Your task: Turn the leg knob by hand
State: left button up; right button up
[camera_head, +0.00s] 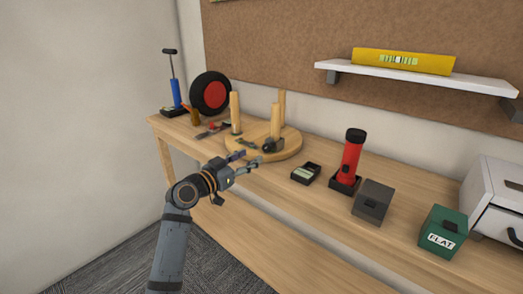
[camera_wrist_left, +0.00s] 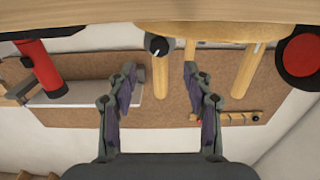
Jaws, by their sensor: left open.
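A round wooden stool top (camera_head: 289,150) lies on the workbench with several pale legs (camera_head: 235,112) standing up from it. A dark round knob (camera_head: 273,144) sits at the base of the front right leg. In the left wrist view the knob (camera_wrist_left: 158,45) shows a pale pointer mark, and the leg (camera_wrist_left: 160,75) extends from behind it. My left gripper (camera_head: 249,160) is in front of the stool's near edge. In the left wrist view its fingers (camera_wrist_left: 160,72) are open and apart, with the knob seen between and beyond them, not touched. My right gripper is out of view.
A black device (camera_head: 306,173), red flashlight (camera_head: 350,160), grey box (camera_head: 373,202) and green box (camera_head: 443,232) stand right of the stool. A wheel (camera_head: 211,94) and blue pump (camera_head: 175,92) stand at the far left. Small tools lie left of the stool.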

aim_at(265, 148)
pick_arm(q)
jog(key=x, duration=0.6)
jog(key=shift+w+d, duration=0.25)
jog(key=shift+w, duration=0.05)
jog(key=shift+w+d, duration=0.2)
jog(key=shift+w, duration=0.05)
jog(key=shift+w+d, duration=0.15)
grip_shut()
jog(key=shift+n, duration=0.3)
jog(key=shift+n+p, duration=0.45)
jog(key=shift+n, duration=0.65)
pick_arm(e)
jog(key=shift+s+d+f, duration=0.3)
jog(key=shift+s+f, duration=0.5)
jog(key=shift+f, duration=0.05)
pick_arm(q)
grip_release()
